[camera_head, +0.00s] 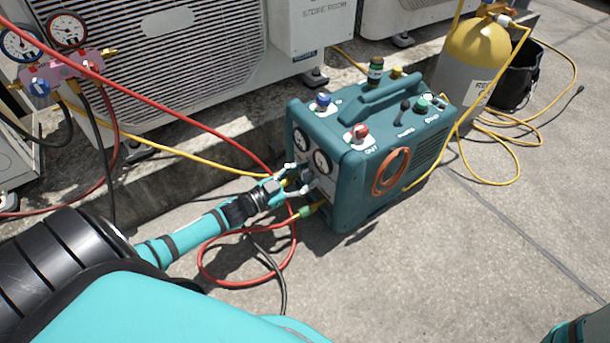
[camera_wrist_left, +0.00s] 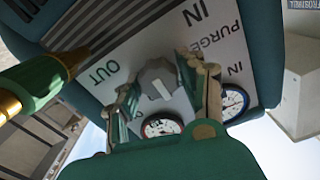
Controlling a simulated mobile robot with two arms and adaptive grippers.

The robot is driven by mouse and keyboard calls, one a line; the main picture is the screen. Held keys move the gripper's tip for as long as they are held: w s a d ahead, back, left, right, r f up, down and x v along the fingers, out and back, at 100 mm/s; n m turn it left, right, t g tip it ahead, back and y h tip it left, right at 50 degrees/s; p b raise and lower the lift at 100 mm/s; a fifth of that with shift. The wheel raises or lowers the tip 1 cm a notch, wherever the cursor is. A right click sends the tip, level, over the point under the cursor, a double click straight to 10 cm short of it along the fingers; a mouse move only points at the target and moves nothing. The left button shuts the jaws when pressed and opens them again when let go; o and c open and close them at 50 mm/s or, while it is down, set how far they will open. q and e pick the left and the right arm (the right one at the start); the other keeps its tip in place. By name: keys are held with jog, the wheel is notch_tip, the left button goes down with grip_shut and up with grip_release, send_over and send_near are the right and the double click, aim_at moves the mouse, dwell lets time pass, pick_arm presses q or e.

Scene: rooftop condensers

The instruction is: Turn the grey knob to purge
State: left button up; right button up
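The grey knob (camera_wrist_left: 157,80) with a white pointer bar is on the front panel of the teal recovery machine (camera_head: 370,200). The left wrist view shows the panel turned over, with the labels OUT, PURGE (camera_wrist_left: 214,45) and IN around the knob. The bar does not point clearly at PURGE. My left gripper (camera_head: 297,181) is at the machine's front. In the left wrist view its two fingers (camera_wrist_left: 162,98) lie close against opposite sides of the knob and appear shut on it. In the head view the fingers largely hide the knob. My right gripper is out of view.
Two gauges (camera_head: 322,162) sit above the knob. A hose fitting (camera_head: 308,211) is beside the gripper. Condensers line the back.

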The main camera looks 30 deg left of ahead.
pick_arm(q)
jog(key=c, duration=0.7)
